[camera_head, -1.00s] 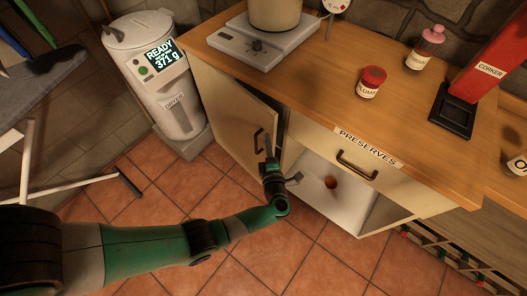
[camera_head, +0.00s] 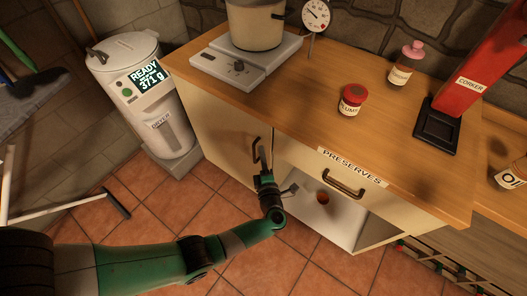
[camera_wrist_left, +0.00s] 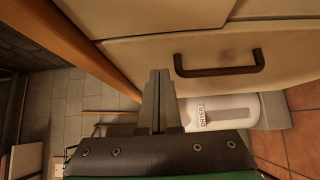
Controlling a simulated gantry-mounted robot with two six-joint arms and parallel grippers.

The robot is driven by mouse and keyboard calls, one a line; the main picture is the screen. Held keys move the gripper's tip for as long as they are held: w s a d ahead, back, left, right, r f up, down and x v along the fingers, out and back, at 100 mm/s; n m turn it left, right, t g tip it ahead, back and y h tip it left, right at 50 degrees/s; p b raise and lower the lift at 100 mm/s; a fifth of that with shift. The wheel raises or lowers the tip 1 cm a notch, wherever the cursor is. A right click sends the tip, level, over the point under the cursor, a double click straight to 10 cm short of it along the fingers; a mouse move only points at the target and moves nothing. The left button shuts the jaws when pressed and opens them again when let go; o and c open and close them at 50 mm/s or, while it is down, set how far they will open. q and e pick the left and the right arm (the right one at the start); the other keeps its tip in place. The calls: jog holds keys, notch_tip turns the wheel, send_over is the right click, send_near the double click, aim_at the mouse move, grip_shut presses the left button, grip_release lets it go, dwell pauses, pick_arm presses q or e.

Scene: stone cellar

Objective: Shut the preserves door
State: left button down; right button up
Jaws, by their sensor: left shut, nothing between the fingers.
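The pale preserves cabinet door (camera_head: 215,125) is at the left of the cabinet front in the head view, with a dark handle (camera_head: 256,150) near its right edge. It looks nearly in line with the front; whether it is fully shut I cannot tell. The handle also shows in the wrist view (camera_wrist_left: 218,70). My left gripper (camera_head: 263,158) is shut and empty, at the door's handle side. In the wrist view its fingertips (camera_wrist_left: 158,75) are beside the handle, close to the panel; contact is unclear. My right gripper is out of view.
The PRESERVES drawer (camera_head: 330,175) is beside the door, above an open compartment (camera_head: 320,215). A white dryer (camera_head: 150,100) stands left of the cabinet.

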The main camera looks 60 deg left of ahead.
pick_arm(q)
jog(key=w+d+b, duration=0.3)
jog(key=d, duration=0.5)
jog(key=shift+w+d, duration=0.15)
jog(key=shift+d, duration=0.25)
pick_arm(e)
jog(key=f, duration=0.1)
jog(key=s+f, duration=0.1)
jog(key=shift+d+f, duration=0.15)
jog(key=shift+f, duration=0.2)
